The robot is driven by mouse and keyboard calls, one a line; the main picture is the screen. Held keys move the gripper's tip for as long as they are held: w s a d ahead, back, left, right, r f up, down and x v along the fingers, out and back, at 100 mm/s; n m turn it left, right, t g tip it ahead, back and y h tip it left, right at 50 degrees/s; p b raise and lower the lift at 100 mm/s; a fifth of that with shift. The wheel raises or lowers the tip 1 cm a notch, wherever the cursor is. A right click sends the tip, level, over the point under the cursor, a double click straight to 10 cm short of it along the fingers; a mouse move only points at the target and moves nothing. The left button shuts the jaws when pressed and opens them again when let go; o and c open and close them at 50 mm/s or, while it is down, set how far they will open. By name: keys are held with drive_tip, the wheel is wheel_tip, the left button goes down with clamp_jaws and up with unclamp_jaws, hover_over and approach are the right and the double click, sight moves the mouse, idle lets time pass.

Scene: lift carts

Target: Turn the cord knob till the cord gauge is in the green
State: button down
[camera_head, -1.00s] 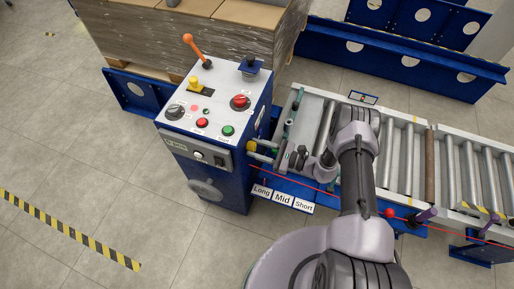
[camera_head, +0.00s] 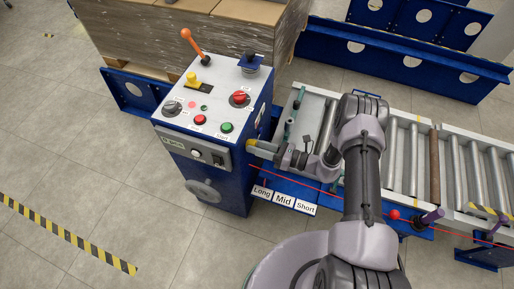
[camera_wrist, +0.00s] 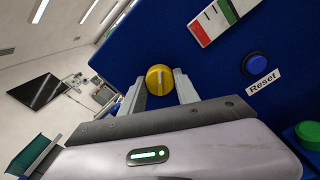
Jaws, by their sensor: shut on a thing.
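The yellow cord knob (camera_wrist: 159,80) sits on the blue side panel of the control box, with its ridge roughly upright in the wrist view. My gripper (camera_wrist: 160,88) has one finger on each side of the knob and is shut on it. In the head view my gripper (camera_head: 262,149) reaches the box's right side, and only a bit of yellow shows there. The cord gauge (camera_wrist: 213,20) is a white strip with red and green zones above and right of the knob. Its top is cut off by the frame edge, and I cannot make out a pointer clearly.
A blue button (camera_wrist: 255,65) with a Reset label (camera_wrist: 263,82) is right of the knob. A green button (camera_wrist: 308,134) is lower right. The roller conveyor (camera_head: 405,165) lies under my arm. A red cord (camera_head: 345,185) runs along its front, above the Long, Mid, Short labels (camera_head: 284,201).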

drive_tip(key=shift+m, duration=0.8)
drive_tip(key=c, duration=0.9)
unclamp_jaws()
drive_tip(key=shift+d, duration=0.1)
drive_tip(key=p+v, duration=0.2)
drive_tip(key=v, duration=1.5)
drive_tip(key=shift+s+d, duration=0.1)
